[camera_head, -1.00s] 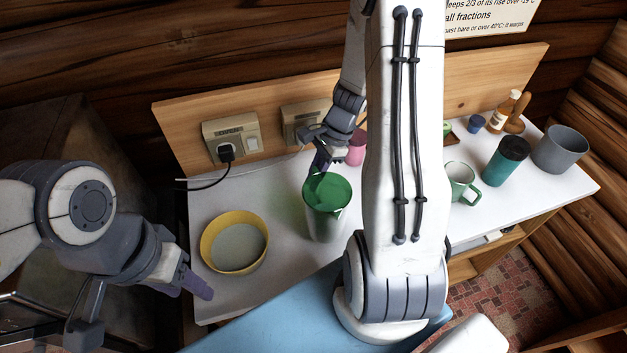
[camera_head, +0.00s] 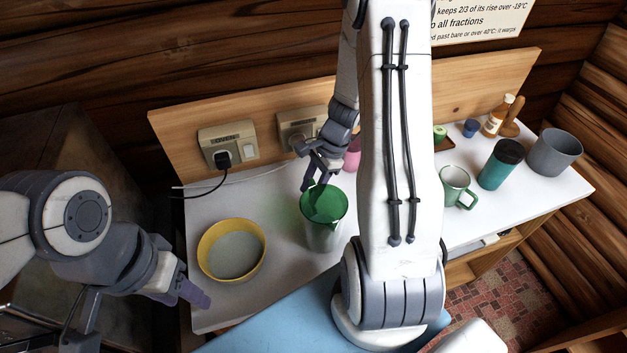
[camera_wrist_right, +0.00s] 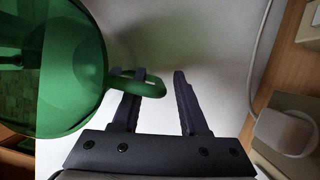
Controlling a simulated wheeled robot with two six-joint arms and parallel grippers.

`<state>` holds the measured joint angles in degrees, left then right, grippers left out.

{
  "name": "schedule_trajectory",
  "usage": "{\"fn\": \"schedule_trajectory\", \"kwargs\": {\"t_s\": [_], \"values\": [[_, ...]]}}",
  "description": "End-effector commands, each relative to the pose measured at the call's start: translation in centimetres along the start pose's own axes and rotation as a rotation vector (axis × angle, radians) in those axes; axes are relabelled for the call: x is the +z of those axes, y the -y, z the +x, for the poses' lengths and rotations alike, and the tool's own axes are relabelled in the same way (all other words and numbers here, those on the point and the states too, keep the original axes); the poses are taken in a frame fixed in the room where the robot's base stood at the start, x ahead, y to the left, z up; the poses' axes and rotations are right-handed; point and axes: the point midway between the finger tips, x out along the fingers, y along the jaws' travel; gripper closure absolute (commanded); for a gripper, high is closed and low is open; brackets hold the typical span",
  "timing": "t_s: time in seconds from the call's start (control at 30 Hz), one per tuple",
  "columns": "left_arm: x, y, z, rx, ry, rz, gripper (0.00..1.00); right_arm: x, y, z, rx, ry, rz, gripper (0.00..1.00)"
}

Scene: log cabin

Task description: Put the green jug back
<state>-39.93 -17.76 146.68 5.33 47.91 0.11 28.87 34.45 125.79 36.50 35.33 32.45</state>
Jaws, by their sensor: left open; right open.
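The green jug (camera_head: 323,230), with a translucent green upper part, stands upright on the white worktop, right of the yellow bowl. My right gripper (camera_head: 320,182) is open at its back rim, partly overlapping the jug in the head view. In the right wrist view the jug (camera_wrist_right: 60,70) fills the upper left, and its handle (camera_wrist_right: 150,86) reaches toward the open fingers (camera_wrist_right: 161,80), overlapping the left finger. Whether that finger is inside the handle loop I cannot tell. My left gripper (camera_head: 185,292) is open and empty, low at the left, in front of the bowl.
The yellow bowl (camera_head: 207,262) is left of the jug. Wall sockets (camera_head: 228,145) and a plugged cable are behind. A pink cup (camera_head: 352,155) is close behind my right arm. A green-handled mug (camera_head: 453,184), teal tumbler (camera_head: 497,168) and grey pot (camera_head: 556,152) stand at the right.

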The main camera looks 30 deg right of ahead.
Motion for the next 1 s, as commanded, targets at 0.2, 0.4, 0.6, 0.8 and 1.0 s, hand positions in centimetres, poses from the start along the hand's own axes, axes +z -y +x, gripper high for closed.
{"fn": "schedule_trajectory", "kwargs": {"t_s": [0.2,0.4,0.6,0.8,1.0], "values": [[0.0,0.0,0.1,0.000,0.000,0.000,0.50,0.0,0.1,-3.2,-0.007,-0.004,-0.002,0.57],[0.0,0.0,0.6,0.000,0.000,0.000,0.50,-0.1,0.1,-7.6,-0.007,-0.004,-0.001,0.57],[0.1,0.1,1.0,0.000,0.000,0.000,0.50,-0.1,0.1,-10.8,-0.004,-0.002,0.000,0.57],[0.1,0.1,1.1,0.000,0.000,0.001,0.50,0.0,0.0,-12.1,-0.001,-0.001,0.000,0.57],[0.1,0.1,1.1,0.000,0.000,0.001,0.50,1.6,0.0,-11.9,0.016,-0.013,-0.077,0.57]]}}
